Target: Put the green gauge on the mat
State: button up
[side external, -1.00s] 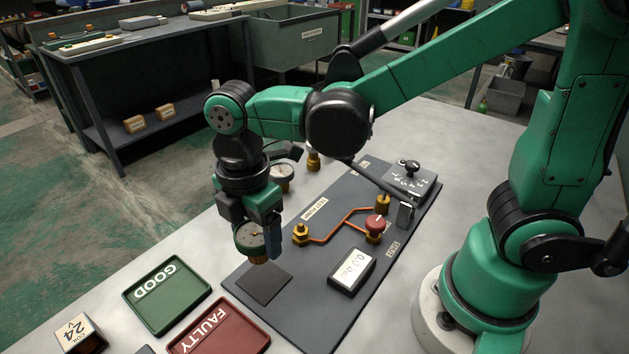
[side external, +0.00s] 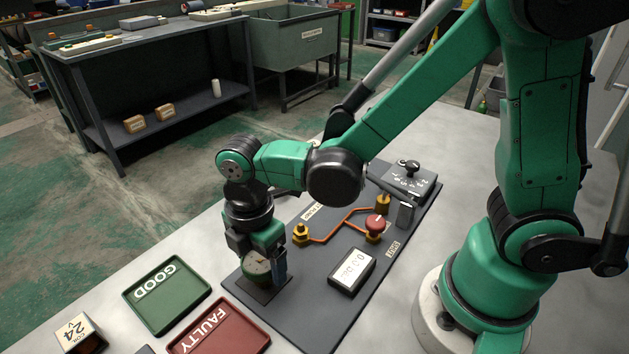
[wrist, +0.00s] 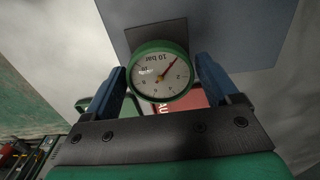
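The green gauge (side external: 256,266) has a green rim and a pale round dial. In the wrist view the green gauge (wrist: 161,74) sits between the two blue fingers of my gripper (wrist: 161,72), its dial facing the camera. My gripper (side external: 264,258) is shut on it, pointing down. The mat (side external: 268,294) is a small dark square on the near left part of the grey panel. The gauge is right over the mat, at its surface or very close to it; its underside is hidden, so I cannot tell whether it touches. The mat (wrist: 155,33) also shows behind the gauge in the wrist view.
A green GOOD tray (side external: 167,295) and a red FAULTY tray (side external: 222,335) lie left of the panel. A digital meter (side external: 352,271), brass fittings with orange piping (side external: 325,238) and a red knob (side external: 376,223) stand right of the mat. A box marked 24 (side external: 80,333) is at lower left.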

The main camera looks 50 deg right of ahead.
aim_at(260, 259)
jog(key=shift+o, duration=0.8)
jog(key=shift+r, duration=0.1)
notch_tip(260, 259, up, 12)
jog(key=d+f+m+t, duration=0.2)
jog(key=d+m+t, duration=0.5)
jog(key=m, duration=1.1)
jog(key=d, duration=0.4)
jog(key=shift+s+d, duration=0.25)
jog(key=shift+s, duration=0.15)
